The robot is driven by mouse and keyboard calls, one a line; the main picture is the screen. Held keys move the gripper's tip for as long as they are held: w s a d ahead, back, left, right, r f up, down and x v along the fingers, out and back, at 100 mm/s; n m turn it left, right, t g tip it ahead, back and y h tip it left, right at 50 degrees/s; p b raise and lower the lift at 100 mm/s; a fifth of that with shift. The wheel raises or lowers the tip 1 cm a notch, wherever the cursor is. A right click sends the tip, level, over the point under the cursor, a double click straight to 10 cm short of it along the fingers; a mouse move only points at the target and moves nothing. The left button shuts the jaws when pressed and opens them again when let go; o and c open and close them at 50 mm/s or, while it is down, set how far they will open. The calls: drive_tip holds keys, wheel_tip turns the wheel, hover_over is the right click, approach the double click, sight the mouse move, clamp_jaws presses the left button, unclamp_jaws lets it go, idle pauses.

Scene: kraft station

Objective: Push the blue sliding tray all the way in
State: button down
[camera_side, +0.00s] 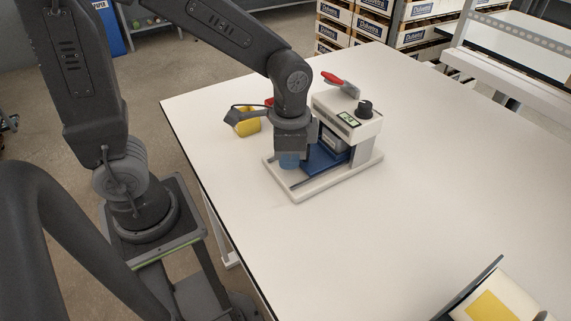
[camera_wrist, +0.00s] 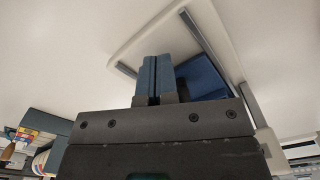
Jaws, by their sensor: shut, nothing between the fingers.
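The blue sliding tray (camera_side: 322,160) lies on the pale base of a white machine (camera_side: 345,117), partly out from under its head. A grey block-shaped item (camera_side: 333,141) stands on the tray near the machine. My gripper (camera_side: 289,160) is shut and empty, low over the front end of the base, beside the tray's outer end. In the wrist view my shut fingers (camera_wrist: 154,80) are in front of the tray (camera_wrist: 203,77); I cannot tell whether they touch it. The wrist hides part of the tray in the side view.
A yellow object (camera_side: 246,122) with a dark part stands to the left. An angled dark panel with a yellow patch (camera_side: 492,306) is at the front right. The white table (camera_side: 440,180) is otherwise clear.

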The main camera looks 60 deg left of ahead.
drive_tip(key=shift+s, duration=0.35)
wheel_tip(320, 180, up, 7)
idle(0.8)
drive_tip(key=s+a+r+n+t, duration=0.4)
drive_tip(key=s+n+t, duration=0.1)
drive_tip(key=s+n, duration=0.1)
drive_tip(key=shift+s+a+t, duration=0.3)
drive_tip(key=shift+s, duration=0.05)
